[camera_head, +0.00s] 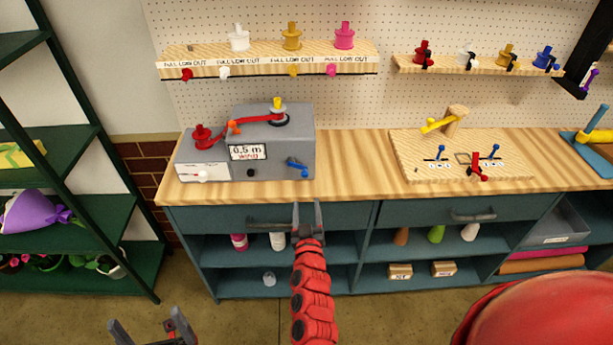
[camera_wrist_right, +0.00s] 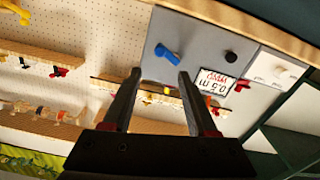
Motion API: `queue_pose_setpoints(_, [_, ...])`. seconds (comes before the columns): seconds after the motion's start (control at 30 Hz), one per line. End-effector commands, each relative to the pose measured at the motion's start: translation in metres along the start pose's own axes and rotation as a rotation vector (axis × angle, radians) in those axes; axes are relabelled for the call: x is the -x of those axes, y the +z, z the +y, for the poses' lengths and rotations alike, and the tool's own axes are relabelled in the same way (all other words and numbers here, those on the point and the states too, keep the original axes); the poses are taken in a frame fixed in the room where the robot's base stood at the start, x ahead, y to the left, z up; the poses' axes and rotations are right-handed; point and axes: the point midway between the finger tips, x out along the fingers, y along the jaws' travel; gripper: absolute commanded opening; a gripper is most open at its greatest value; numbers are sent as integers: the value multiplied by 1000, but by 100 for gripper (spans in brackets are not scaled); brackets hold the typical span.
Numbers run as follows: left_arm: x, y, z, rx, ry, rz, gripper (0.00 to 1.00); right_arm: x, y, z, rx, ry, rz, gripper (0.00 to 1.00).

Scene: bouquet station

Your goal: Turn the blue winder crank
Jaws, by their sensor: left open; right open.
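The blue winder crank (camera_head: 297,166) sits on the lower right of the grey winder box's (camera_head: 300,130) front. In the right wrist view the crank (camera_wrist_right: 165,52) shows just beyond the fingertips, on the grey face. My right gripper (camera_head: 308,208) is open and empty, in front of the bench edge and below the crank, apart from it. The right gripper's two fingers (camera_wrist_right: 160,76) stand wide apart in its wrist view. My left gripper (camera_head: 150,328) is open and empty, low at the bottom left, far from the winder.
The winder has a "0.5 m" sign (camera_head: 248,152), a black knob (camera_head: 250,172) and a white panel (camera_head: 203,172). The wooden bench top (camera_head: 350,165) is clear right of the winder, up to a wooden board (camera_head: 405,165). A green shelf (camera_head: 85,190) stands at left.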

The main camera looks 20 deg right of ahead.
Motion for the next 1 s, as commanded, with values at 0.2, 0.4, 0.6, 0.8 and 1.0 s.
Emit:
queue_pose_setpoints(0.2, [-15,-3,-1,0,0,0,100,-38,-3,0,0,-1,1,58])
queue_pose_setpoints(0.4, [-25,-4,-1,0,0,0,100,-67,-4,0,-1,-1,2,58])
queue_pose_setpoints(0.6, [-32,-5,-2,0,0,0,100,-92,-3,0,-2,-1,3,58])
queue_pose_setpoints(0.8, [-36,-6,-2,0,0,0,100,-106,-2,-1,-1,-1,2,58])
queue_pose_setpoints(1.0, [-37,-6,-2,0,0,0,100,-112,0,0,-1,1,1,58])
